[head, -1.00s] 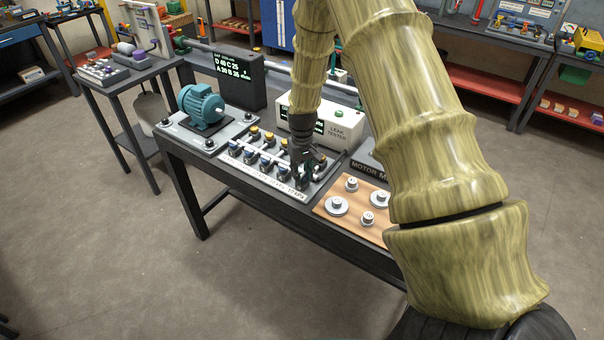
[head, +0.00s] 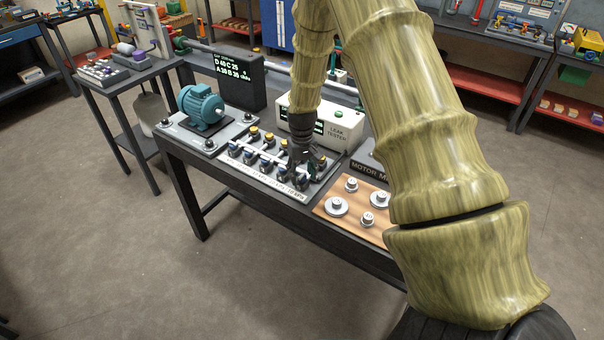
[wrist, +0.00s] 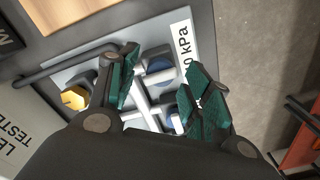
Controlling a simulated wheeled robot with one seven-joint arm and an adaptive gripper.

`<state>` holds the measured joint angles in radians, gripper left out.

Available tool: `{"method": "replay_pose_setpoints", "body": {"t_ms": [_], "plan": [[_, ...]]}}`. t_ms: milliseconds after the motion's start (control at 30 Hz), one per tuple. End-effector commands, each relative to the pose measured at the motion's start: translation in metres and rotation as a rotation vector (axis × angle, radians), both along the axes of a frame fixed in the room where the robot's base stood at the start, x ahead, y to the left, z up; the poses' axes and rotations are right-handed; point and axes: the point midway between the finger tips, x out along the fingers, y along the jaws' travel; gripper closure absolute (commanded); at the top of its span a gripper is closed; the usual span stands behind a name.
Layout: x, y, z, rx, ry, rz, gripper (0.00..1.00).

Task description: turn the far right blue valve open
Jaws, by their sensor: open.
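A pale manifold panel (head: 234,154) on the bench carries rows of blue and yellow valves along white pipes. In the wrist view the blue valve (wrist: 160,71) nearest the wooden board, at the panel's right end, shows between my fingertips. A second blue valve (wrist: 171,117) is lower, partly hidden by the right finger. My gripper (head: 304,172) is over the right end of the panel, pointing down. Its teal-padded fingers (wrist: 163,70) are apart, with nothing clamped between them. I cannot tell whether they touch the valve.
A yellow knob (wrist: 74,98) lies left of the fingers in the wrist view. The white leak tester (head: 341,134) stands behind the panel. A wooden board (head: 331,208) with round metal parts is to the right. A teal motor (head: 201,106) and a dark display (head: 240,84) are left.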

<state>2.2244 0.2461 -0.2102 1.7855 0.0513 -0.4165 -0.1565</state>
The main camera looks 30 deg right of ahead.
Motion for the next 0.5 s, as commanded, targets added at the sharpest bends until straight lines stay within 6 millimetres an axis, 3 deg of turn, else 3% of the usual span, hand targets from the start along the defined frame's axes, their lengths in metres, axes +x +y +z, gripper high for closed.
{"method": "replay_pose_setpoints", "body": {"t_ms": [500], "plan": [[0.001,-0.001,0.081,-0.001,-0.003,0.000,0.51]]}}
